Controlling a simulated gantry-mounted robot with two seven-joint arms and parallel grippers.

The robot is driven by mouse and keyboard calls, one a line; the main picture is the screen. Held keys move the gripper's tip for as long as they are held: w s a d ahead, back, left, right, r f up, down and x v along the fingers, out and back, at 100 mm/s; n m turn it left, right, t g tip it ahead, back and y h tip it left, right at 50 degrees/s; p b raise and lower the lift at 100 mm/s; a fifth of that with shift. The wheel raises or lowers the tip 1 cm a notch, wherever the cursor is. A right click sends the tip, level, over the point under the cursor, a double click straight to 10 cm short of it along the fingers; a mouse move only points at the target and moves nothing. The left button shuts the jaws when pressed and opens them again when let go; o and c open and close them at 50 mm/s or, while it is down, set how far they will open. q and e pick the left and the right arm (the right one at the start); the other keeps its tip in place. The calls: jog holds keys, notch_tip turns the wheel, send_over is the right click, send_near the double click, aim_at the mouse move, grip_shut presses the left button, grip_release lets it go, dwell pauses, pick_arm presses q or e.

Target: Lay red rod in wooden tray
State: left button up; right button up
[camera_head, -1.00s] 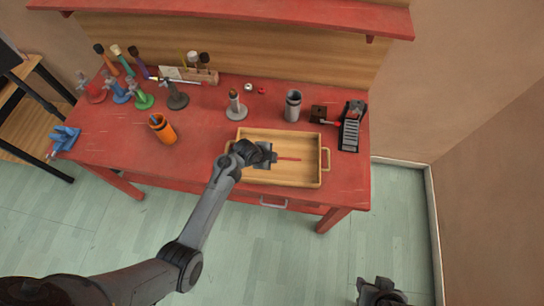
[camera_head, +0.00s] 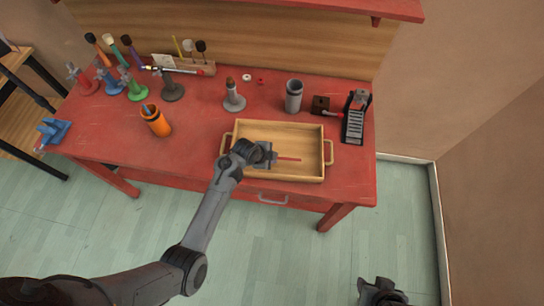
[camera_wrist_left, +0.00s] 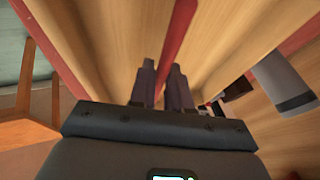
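The tray stands on the red workbench (camera_head: 200,140). Behind it are a grey cylinder (camera_head: 293,96), a grey stand (camera_head: 234,98) and a black ridged object (camera_head: 355,118). An orange cup (camera_head: 156,121) and several coloured stands are at the left.

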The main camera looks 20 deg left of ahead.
pick_arm(q)
jog(key=o, duration=0.4)
jog(key=shift+o, duration=0.2)
jog(key=shift+r, duration=0.1)
jog(key=p+v, duration=0.2)
jog(key=v, duration=0.8)
jog(key=shift+s+r, duration=0.2)
jog(key=shift+r, duration=0.05)
